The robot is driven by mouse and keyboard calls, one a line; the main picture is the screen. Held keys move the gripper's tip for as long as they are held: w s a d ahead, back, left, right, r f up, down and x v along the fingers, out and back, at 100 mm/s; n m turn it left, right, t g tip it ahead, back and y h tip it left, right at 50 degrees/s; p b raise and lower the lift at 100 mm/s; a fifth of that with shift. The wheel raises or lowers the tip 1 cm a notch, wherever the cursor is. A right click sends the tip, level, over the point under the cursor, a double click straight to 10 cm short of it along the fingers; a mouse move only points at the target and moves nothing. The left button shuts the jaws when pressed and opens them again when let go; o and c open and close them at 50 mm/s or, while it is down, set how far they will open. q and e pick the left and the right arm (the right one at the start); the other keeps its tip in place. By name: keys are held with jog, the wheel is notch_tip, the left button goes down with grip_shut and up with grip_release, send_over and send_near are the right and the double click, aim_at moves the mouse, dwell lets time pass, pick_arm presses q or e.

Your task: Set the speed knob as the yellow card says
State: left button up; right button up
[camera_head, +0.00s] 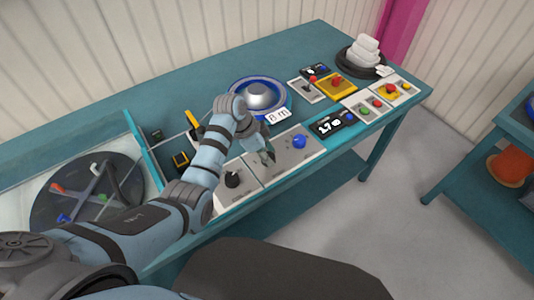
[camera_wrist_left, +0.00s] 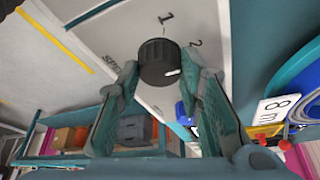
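A black round knob (camera_wrist_left: 158,62) with a white pointer mark stands on a pale panel (camera_head: 293,154) in the left wrist view. Its mark points to the lower right, below the printed 2; a 1 is printed above the knob. My left gripper (camera_wrist_left: 161,80) has a finger on either side of the knob, with slim gaps showing. In the head view my left gripper (camera_head: 266,157) is low over this panel and hides the knob. Another black knob (camera_head: 232,179) sits on the panel to the left. I cannot make out a yellow card for certain. My right gripper is out of view.
A blue knob (camera_head: 299,141) is on the same panel, to the right. A dark display (camera_head: 332,124) and button boxes (camera_head: 364,107) stand further right on the teal bench (camera_head: 290,55).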

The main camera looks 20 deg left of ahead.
pick_arm(q)
jog(key=shift+c, duration=1)
jog(key=shift+s, duration=0.1)
jog(key=shift+f, duration=0.1)
